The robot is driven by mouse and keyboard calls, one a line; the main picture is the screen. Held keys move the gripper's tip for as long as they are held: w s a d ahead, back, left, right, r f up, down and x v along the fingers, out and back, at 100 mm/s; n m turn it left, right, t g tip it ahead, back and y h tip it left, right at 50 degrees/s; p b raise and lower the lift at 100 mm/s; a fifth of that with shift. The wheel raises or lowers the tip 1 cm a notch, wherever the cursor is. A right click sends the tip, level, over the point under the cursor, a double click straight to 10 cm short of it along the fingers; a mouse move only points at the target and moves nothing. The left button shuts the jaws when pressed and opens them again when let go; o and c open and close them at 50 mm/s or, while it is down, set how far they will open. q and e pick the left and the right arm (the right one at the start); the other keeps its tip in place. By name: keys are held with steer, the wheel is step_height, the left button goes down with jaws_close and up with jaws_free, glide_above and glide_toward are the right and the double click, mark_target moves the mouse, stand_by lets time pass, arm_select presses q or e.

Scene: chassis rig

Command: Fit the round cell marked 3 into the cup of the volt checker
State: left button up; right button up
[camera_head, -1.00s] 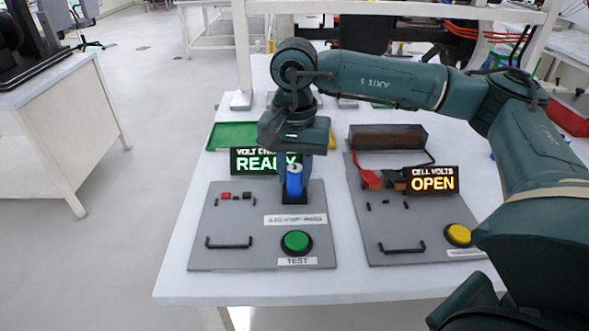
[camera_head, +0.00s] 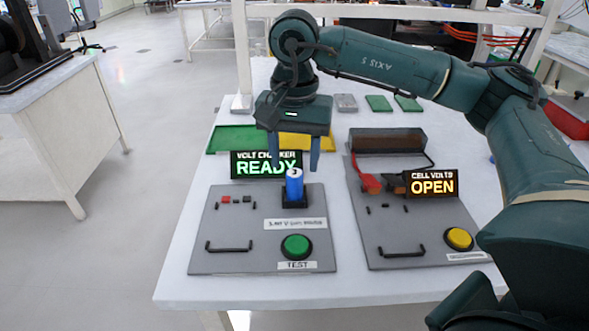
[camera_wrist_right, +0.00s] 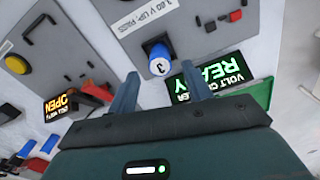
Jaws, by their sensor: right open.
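The round blue cell (camera_head: 294,184), with a white top marked 3 in the right wrist view (camera_wrist_right: 160,62), stands upright in the black cup (camera_head: 294,201) of the volt checker (camera_head: 230,222). The checker's display (camera_head: 266,164) reads READY in green. My right gripper (camera_head: 299,160) is open and empty just above and behind the cell, fingers pointing down and apart from it. In the right wrist view the open fingers (camera_wrist_right: 160,92) show with the cell beyond their tips. My left gripper is not in view.
A second grey panel (camera_head: 405,228) to the right has a yellow button and a display (camera_head: 431,182) reading OPEN. A green button (camera_head: 296,246) sits at the checker's front. Green (camera_head: 228,139) and yellow trays lie behind. The table's front strip is clear.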

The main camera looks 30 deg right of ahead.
mark_target(294, 174)
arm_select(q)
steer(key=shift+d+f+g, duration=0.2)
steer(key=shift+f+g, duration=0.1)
arm_select(e)
step_height(294, 174, up, 8)
steer(key=shift+f, duration=0.15)
